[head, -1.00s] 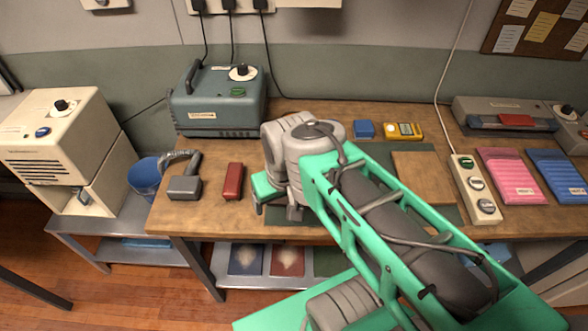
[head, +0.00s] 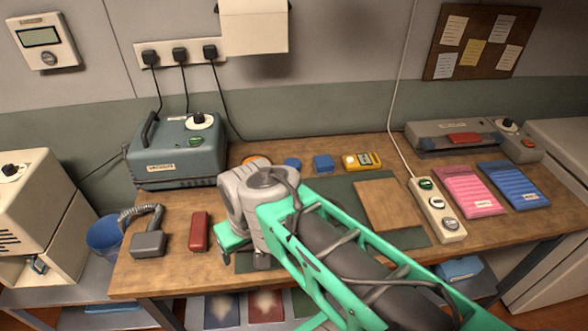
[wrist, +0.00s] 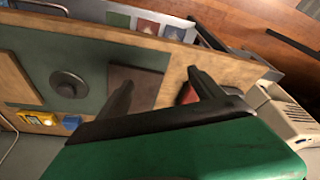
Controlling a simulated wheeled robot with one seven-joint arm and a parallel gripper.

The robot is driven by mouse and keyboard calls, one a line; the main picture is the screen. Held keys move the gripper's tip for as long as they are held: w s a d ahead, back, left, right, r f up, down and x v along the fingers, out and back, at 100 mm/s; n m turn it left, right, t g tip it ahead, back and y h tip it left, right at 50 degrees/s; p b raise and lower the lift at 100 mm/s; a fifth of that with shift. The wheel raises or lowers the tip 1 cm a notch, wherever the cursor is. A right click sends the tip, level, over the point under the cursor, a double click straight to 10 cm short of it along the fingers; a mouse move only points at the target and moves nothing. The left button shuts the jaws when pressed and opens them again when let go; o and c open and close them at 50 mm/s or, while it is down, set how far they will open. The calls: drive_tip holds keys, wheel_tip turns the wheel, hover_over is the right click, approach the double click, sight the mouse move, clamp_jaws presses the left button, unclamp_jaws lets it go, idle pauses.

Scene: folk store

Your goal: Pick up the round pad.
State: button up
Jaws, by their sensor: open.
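I cannot tell for sure which thing is the round pad. A round grey disc (wrist: 69,84) with a small raised centre lies on the green mat in the wrist view; my arm hides that spot in the head view. A flat blue round thing (head: 292,163) and an orange round thing (head: 256,160), partly hidden by my arm, lie at the back of the workbench in the head view. My gripper (wrist: 160,78) is open and empty above the front of the bench, off to one side of the grey disc. It also shows in the head view (head: 243,256).
A dark square plate (wrist: 140,88) lies near the fingers. A red block (head: 199,231), a blue box (head: 323,164), a yellow meter (head: 361,161), a tan board (head: 389,205) and a power strip (head: 437,210) lie around. A teal machine (head: 180,152) stands back left.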

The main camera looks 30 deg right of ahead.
drive_tip(key=shift+o, duration=0.4)
drive_tip(key=t, duration=0.1)
approach(292, 163)
wheel_tip(292, 163, down, 2)
drive_tip(key=shift+m, duration=0.4)
drive_tip(key=x, duration=0.2)
drive_tip(key=p+x, duration=0.1)
drive_tip(key=x, duration=0.2)
drive_tip(key=p+x, duration=0.1)
drive_tip(key=x, duration=0.2)
drive_tip(key=shift+w+d, duration=0.15)
drive_tip(key=shift+w, duration=0.3)
drive_tip(key=shift+c, duration=0.3)
